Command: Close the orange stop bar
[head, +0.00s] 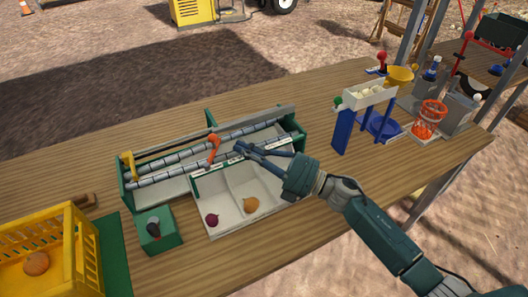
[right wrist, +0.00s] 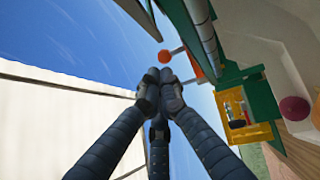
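The orange stop bar (head: 214,147) stands at the rollers of the green-framed sorter, near the middle of its length. Its bent top rises above the rollers. In the right wrist view an orange round knob and bar (right wrist: 164,56) show just beyond my fingertips. My right gripper (head: 240,147) reaches in from the right, just right of the bar, with a small gap in the picture. In the right wrist view its fingertips (right wrist: 158,78) are together with nothing seen between them. I cannot tell whether they touch the bar. My left gripper is not in view.
A green lever box (head: 158,239) and yellow crate (head: 70,255) stand left. A blue-legged stand (head: 343,130) stands right. The front right tabletop is clear.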

